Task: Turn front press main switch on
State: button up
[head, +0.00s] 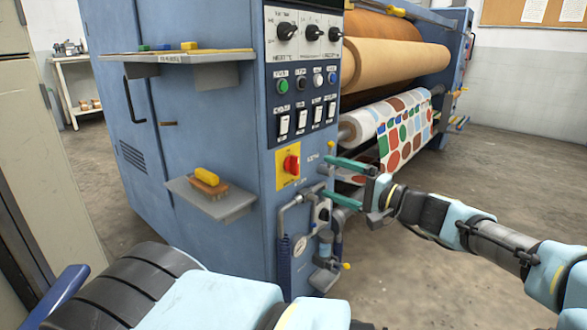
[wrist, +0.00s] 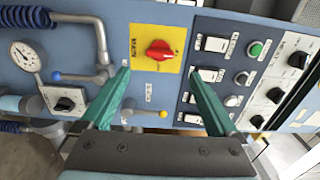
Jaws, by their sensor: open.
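The main switch is a red rotary knob (head: 292,165) on a yellow plate (head: 282,178), on the front panel of the blue press (head: 220,110). Its handle looks roughly upright in the head view. In the wrist view the picture is turned, and the red knob (wrist: 159,50) lies with its handle roughly crosswise. My gripper (head: 324,176) is open and empty, its two teal fingers spread one above the other to the right of the knob. In the wrist view my gripper (wrist: 160,72) has its fingers on either side of the plate, apparently short of the knob.
White rocker switches (head: 284,124), a green button (head: 282,86) and black dials (head: 287,31) sit above the plate. A small shelf with a brush (head: 207,182) juts out left. Rollers with patterned fabric (head: 400,125) are behind my gripper.

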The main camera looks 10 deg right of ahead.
aim_at(298, 166)
jog(key=b+x, duration=0.1)
jog(key=x, duration=0.9)
jog(key=shift+s+b, duration=0.1)
jog(key=shift+b, duration=0.25)
jog(key=shift+c, duration=0.3)
jog(key=c, duration=1.3)
